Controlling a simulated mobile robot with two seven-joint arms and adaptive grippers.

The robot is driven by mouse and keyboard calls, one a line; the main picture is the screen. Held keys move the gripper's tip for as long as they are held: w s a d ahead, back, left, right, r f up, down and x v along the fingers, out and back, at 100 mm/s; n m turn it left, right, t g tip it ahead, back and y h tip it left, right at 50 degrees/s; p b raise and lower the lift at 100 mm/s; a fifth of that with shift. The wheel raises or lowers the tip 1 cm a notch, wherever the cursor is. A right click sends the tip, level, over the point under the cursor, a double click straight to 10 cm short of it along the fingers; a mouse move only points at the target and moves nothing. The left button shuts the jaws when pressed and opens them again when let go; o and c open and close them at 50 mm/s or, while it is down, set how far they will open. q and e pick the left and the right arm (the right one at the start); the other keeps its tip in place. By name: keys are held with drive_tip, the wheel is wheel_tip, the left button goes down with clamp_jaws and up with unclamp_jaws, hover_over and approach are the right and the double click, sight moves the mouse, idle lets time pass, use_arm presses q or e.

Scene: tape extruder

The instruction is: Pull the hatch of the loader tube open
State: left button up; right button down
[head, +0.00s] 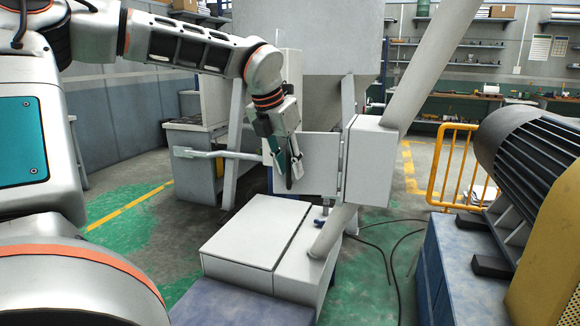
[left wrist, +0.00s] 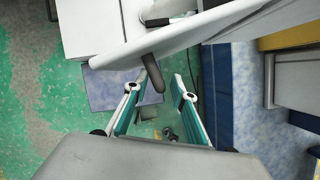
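The hatch (head: 319,168) is a flat, light grey panel joined along its right edge to the box on the slanted loader tube (head: 432,62). It stands out to the left of that box; the opening itself is hidden. My left gripper (head: 290,175) points down at the hatch's left end. In the left wrist view the hatch (left wrist: 180,38) crosses the top, with a dark rounded handle (left wrist: 152,74) reaching down from it. The handle lies between or just above the fingers of my left gripper (left wrist: 162,75), which stand apart; contact cannot be told. My right gripper is not in view.
A white box-shaped unit (head: 252,232) stands below the hatch. A light grey bar (head: 215,153) runs left of the gripper. A large motor (head: 530,165) on a blue base and a yellow rail (head: 437,165) stand at right. Cables (head: 388,250) lie on the floor.

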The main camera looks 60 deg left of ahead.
use_arm(q)
drive_tip(key=v, duration=1.1)
drive_tip(key=shift+r, duration=0.35)
drive_tip(key=shift+s, duration=0.15)
